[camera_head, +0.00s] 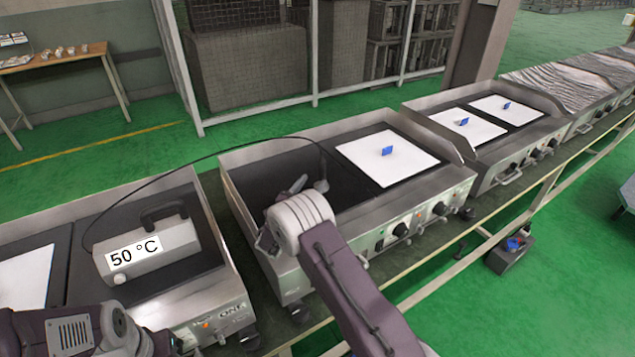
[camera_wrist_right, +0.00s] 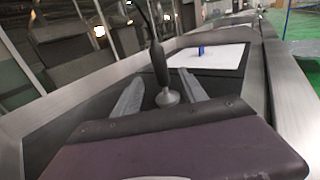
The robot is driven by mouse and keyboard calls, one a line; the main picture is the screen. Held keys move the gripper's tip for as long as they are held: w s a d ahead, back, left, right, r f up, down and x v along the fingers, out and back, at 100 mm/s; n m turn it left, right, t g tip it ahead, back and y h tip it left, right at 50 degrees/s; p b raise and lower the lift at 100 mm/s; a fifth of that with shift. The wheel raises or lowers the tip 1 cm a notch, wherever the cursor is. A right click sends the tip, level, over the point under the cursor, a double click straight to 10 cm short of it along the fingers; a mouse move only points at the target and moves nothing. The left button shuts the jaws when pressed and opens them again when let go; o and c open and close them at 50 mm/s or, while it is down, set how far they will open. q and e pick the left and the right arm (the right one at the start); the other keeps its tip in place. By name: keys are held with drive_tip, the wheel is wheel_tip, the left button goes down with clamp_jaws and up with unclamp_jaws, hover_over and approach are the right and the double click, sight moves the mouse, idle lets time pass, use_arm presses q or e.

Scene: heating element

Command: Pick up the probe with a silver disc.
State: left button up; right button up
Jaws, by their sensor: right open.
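The probe has a black handle (camera_wrist_right: 159,64) and a silver disc (camera_wrist_right: 167,97) at its lower end. It stands upright on the dark plate of the middle heating unit; its handle also shows in the head view (camera_head: 322,184), with a black cable rising from it. My right gripper (camera_wrist_right: 161,79) is open, with one finger on each side of the probe in the right wrist view. Contact between fingers and probe cannot be made out. In the head view my right wrist hides most of the gripper. My left arm shows at the bottom left, its gripper out of frame.
A meter reading 50 °C (camera_head: 145,255) sits on the left unit, joined to the cable. White plates with blue pieces lie on the middle unit (camera_head: 370,155) and right unit (camera_head: 465,130). Raised metal walls edge the units. A metal rail runs along the front.

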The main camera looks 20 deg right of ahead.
sight(320, 172)
drive_tip(key=shift+x, duration=1.25)
drive_tip(key=shift+w+d, duration=0.25)
drive_tip(key=shift+d, duration=0.1)
drive_tip(key=x, duration=0.4)
drive_tip(key=shift+w+d, duration=0.2)
drive_tip(key=shift+w, duration=0.05)
clamp_jaws()
